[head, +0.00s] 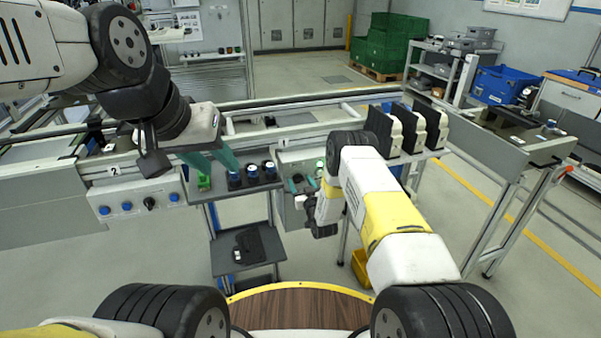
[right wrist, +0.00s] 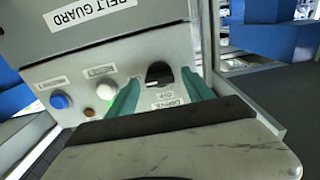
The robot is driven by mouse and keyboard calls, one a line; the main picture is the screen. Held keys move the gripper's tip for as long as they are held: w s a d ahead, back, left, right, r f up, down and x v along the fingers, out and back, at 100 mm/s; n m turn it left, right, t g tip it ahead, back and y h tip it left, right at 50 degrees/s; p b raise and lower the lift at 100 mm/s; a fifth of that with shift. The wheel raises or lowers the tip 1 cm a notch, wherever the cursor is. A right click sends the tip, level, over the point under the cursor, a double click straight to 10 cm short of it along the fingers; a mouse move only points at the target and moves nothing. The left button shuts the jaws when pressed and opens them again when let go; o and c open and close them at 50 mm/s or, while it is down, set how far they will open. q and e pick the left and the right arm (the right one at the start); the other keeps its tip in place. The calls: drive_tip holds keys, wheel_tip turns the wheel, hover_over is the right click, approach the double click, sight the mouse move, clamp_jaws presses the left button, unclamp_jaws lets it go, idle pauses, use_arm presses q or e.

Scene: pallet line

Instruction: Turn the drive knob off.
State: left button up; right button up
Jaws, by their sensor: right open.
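In the right wrist view, the black drive knob (right wrist: 159,74) sits on a grey panel (right wrist: 110,65), above a label partly reading DRIVE. My right gripper (right wrist: 162,92) is open, its teal fingers apart on either side of the knob's lower part. I cannot tell whether either finger touches the knob. In the head view, my right gripper (head: 302,184) is in front of the middle control panel, and the knob cannot be made out there. My left gripper (head: 213,160) is open and empty above a small grey shelf with dark round items.
Beside the knob are a white lit button (right wrist: 106,90) and a blue button (right wrist: 60,101), below a BELT GUARD plate (right wrist: 95,15). A low trolley (head: 240,250) stands below the shelf.

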clamp_jaws()
drive_tip(key=shift+n, duration=0.3)
drive_tip(key=n, duration=0.3)
drive_tip(key=shift+a+n, duration=0.1)
drive_tip(key=shift+n, duration=0.2)
drive_tip(key=n, duration=0.4)
drive_tip(key=shift+a+n, duration=0.1)
drive_tip(key=shift+n, duration=0.2)
drive_tip(key=n, duration=0.5)
drive_tip(key=shift+s+f, duration=0.1)
drive_tip(key=shift+n, duration=2)
